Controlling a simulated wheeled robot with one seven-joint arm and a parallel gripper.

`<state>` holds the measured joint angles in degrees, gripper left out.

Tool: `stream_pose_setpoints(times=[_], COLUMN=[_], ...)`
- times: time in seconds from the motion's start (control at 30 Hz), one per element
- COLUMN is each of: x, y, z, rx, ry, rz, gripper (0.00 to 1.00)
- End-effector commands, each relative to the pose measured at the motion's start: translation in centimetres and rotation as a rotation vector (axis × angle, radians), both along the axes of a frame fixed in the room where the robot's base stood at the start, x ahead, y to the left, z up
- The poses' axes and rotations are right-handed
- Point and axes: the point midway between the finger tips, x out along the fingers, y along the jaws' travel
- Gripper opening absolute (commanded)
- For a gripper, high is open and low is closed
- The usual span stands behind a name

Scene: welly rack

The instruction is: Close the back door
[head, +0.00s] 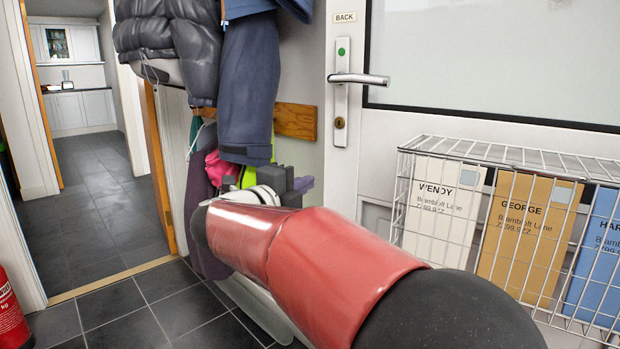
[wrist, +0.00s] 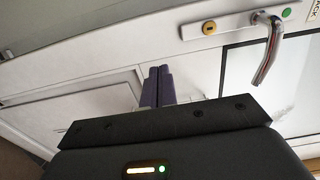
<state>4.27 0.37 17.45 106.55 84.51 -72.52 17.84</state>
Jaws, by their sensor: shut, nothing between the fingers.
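The back door (head: 347,150) is white, with a BACK label, a pale upper pane and a silver lever handle (head: 360,79) above a brass lock. It fills the right of the head view; whether it is fully closed cannot be told. My gripper (head: 303,184) is low and left of the handle, partly hidden by my red arm. In the wrist view the door (wrist: 120,62) lies sideways, with the handle (wrist: 270,48) at upper right. The fingers (wrist: 157,87) are together, empty, and point at the door's lower part; contact cannot be told.
Coats (head: 247,85) hang from a wooden rail left of the door. A red extinguisher (head: 10,312) stands at far left. Dark tiled floor (head: 105,215) runs clear through the left doorway.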

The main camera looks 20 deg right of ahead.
Motion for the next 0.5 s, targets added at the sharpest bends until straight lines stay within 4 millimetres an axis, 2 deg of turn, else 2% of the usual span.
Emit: stream_pose_setpoints(times=[0.3, 0.5], x=[3.5, 5.4], y=[-5.9, -8.9], z=[0.1, 0.1], rx=[-0.002, -0.001], ry=[0.003, 0.002], rz=[-0.003, -0.001], gripper=[0.00, 0.00])
